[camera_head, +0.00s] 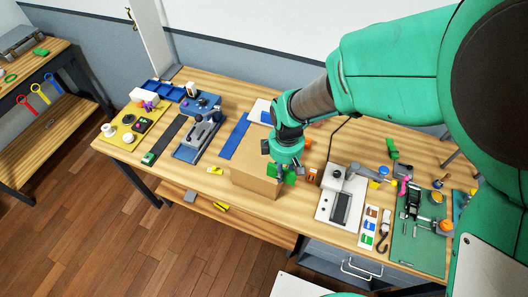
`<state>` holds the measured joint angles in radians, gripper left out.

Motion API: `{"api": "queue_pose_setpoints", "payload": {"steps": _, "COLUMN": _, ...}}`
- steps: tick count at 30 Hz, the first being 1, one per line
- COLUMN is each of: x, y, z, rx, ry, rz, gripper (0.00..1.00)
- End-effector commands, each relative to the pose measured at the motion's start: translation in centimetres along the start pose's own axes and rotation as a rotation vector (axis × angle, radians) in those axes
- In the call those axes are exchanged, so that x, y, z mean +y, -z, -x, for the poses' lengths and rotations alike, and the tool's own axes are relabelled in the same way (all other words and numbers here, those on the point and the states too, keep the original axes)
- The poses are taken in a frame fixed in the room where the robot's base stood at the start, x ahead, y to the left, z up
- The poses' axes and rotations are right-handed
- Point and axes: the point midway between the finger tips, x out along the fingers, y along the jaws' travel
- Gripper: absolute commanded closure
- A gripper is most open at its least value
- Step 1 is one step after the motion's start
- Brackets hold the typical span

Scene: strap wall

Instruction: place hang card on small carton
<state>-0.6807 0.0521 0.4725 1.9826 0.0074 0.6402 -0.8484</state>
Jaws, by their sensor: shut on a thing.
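The small carton (252,184) is a plain brown cardboard box near the front edge of the wooden table, left of centre. My gripper (283,171) points down over the right part of the carton's top. It is shut on a small green piece that looks like the hang card (289,179). The card is at about the carton's top right edge. I cannot tell whether it touches the carton. The fingers and part of the carton's top are hidden by my arm.
A white device (334,203) stands close to the right of the carton. A blue strip (234,139) lies behind it to the left, and a grey-blue machine (199,137) farther left. A green mat (425,253) with tools lies right. Bare table shows in front-left.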

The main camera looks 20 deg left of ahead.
Motion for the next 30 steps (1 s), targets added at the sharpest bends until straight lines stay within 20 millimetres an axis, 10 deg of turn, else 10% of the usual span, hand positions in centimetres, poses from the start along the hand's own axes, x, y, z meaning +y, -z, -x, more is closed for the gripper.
{"api": "queue_pose_setpoints", "payload": {"steps": 17, "x": -1.8, "y": 0.6, "z": 0.2, "rx": 0.000, "ry": 0.000, "rz": 0.048, "gripper": 0.86}}
{"api": "queue_pose_setpoints", "payload": {"steps": 30, "x": 1.1, "y": 3.1, "z": -0.2, "rx": 0.000, "ry": 0.000, "rz": 0.048, "gripper": 0.86}}
